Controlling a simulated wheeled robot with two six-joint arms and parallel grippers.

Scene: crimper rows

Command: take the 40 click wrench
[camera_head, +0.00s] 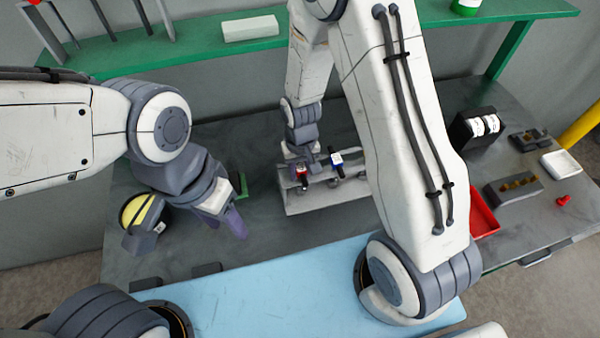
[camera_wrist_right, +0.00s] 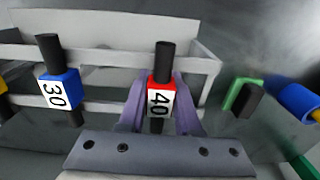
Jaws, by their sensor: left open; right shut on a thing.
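The 40 click wrench, with a red collar, a white "40" label and a black end, stands in the middle of the right wrist view (camera_wrist_right: 160,98). My right gripper (camera_wrist_right: 161,112) is shut on it, with one purple finger on each side of the collar. In the head view the right gripper (camera_head: 301,168) is at the left end of a grey rack (camera_head: 325,199), and the wrench is still at the rack. My left gripper (camera_head: 236,222) is open and empty, left of the rack.
A green bracket-like thing (camera_wrist_right: 243,92) and a blue-ended tool (camera_wrist_right: 298,101) lie near the rack. A red tray (camera_head: 484,216) is on the bench at right. A light blue mat (camera_head: 270,290) at the front is bare. A green shelf (camera_head: 195,47) runs behind.

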